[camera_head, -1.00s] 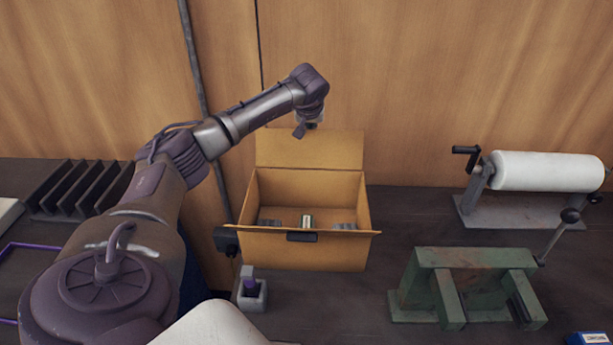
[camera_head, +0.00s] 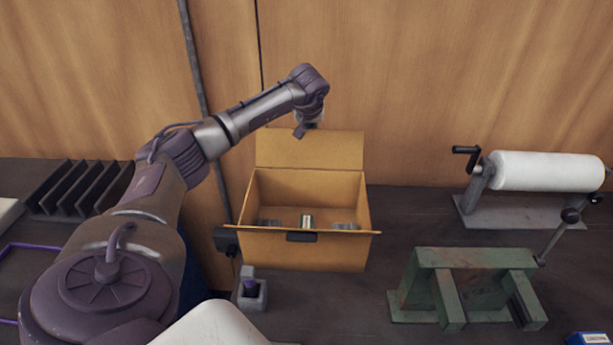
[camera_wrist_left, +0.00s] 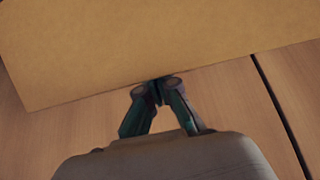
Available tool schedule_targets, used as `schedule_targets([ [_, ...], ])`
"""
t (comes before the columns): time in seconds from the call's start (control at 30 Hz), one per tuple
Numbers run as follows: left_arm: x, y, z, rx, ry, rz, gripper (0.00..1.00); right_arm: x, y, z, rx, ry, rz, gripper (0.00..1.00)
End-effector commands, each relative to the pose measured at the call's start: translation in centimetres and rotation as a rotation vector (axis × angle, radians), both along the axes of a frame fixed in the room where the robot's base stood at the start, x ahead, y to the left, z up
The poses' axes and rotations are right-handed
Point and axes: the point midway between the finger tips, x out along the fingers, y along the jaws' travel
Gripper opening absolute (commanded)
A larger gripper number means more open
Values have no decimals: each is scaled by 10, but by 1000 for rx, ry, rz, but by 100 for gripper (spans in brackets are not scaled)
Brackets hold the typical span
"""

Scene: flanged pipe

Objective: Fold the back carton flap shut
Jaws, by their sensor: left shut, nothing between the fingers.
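The open carton (camera_head: 340,252) stands on the dark bench in the head view, with its back flap (camera_head: 310,150) raised and leaning up toward the wall. The flap also fills the top of the left wrist view (camera_wrist_left: 150,40). My right gripper is not in view.
A pale cylindrical part (camera_head: 307,221) and grey parts lie inside the carton. A green metal fixture (camera_head: 450,260) and a white roll on a stand (camera_head: 545,171) are to the right. A wooden wall (camera_head: 430,80) rises close behind.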

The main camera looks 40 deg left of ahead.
Motion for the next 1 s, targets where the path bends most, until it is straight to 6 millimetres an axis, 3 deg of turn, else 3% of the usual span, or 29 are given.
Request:
schedule_targets([
  [1.0, -37, -32, -8, -3, 20, -3, 0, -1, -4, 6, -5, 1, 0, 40],
])
